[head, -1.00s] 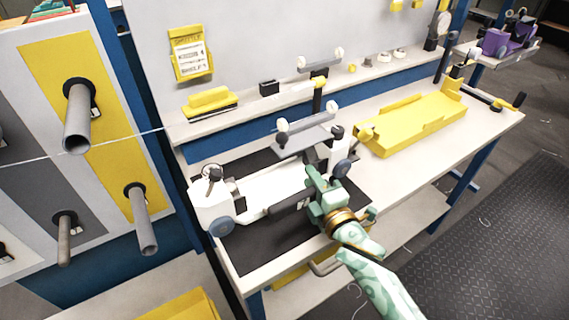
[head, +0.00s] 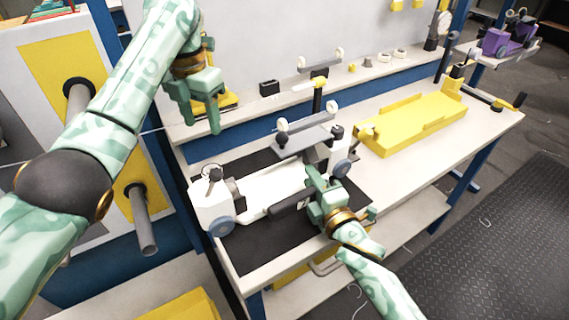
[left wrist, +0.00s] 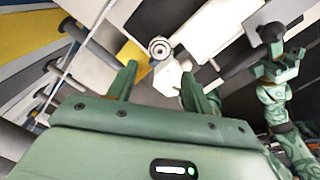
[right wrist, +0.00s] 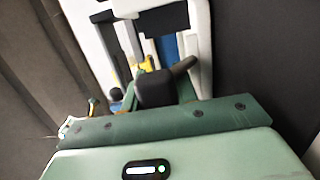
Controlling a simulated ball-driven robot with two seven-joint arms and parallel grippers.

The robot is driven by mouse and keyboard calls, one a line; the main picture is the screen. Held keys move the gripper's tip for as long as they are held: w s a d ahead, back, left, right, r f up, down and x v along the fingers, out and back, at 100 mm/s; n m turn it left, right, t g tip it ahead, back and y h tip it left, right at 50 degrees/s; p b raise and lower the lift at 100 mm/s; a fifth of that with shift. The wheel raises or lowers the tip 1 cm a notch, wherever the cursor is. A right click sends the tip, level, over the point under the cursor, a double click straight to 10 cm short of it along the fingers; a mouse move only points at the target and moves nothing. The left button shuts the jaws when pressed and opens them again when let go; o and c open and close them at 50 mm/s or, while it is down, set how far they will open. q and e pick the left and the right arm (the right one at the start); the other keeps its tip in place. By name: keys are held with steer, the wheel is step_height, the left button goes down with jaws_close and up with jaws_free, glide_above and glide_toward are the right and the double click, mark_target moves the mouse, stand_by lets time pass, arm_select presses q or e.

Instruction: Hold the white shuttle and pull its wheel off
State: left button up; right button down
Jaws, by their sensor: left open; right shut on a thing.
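The white shuttle (head: 275,184) lies on a black mat (head: 265,247) at the near left of the bench. It has blue-grey wheels at its near left corner (head: 221,226) and its right end (head: 343,169). A small round wheel (head: 212,172) with a dark knob tops its left end; a round part there shows in the left wrist view (left wrist: 160,48). My right gripper (head: 316,192) is shut on the shuttle's dark handle (head: 290,203), also in the right wrist view (right wrist: 157,88). My left gripper (head: 199,122) is open and empty, above and behind the shuttle's left end.
A grey bracket (head: 302,140) with pale rollers stands just behind the shuttle. A yellow tray (head: 420,122) lies to its right. A shelf at the back holds a black box (head: 269,88) and small parts. A panel with pegs (head: 143,220) stands to the left.

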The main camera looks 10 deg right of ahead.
mark_target(214, 165)
arm_select(q)
steer(key=f, duration=1.2)
steer(key=shift+s+d+f, duration=0.1)
steer(key=shift+d+f, duration=0.05)
steer(key=shift+d, duration=0.05)
jaws_close()
